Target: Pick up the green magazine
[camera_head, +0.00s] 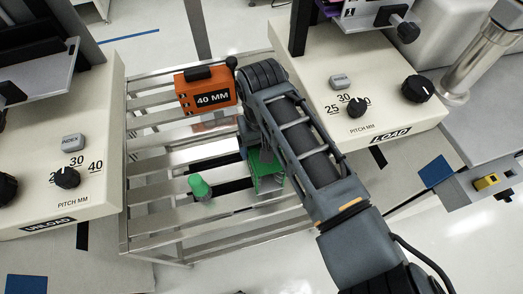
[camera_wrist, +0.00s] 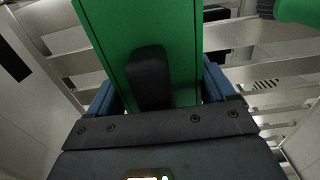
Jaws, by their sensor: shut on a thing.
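The green magazine (camera_head: 267,181) is at the slatted metal rack between the two machines, partly hidden by my arm in the head view. In the wrist view the green magazine (camera_wrist: 179,30) fills the upper middle, with a black handle (camera_wrist: 149,78) on its near face. My gripper (camera_wrist: 158,88) is shut on the magazine, with a blue finger on each side of it. In the head view my gripper (camera_head: 252,154) is mostly hidden behind the arm. I cannot tell whether the magazine touches the slats.
An orange block marked 40 MM (camera_head: 208,90) is at the rack's (camera_head: 155,222) upper part. A small green-capped object (camera_head: 199,186) stands left of the magazine. The UNLOAD machine (camera_head: 50,150) is on the left, the LOAD machine (camera_head: 375,90) on the right.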

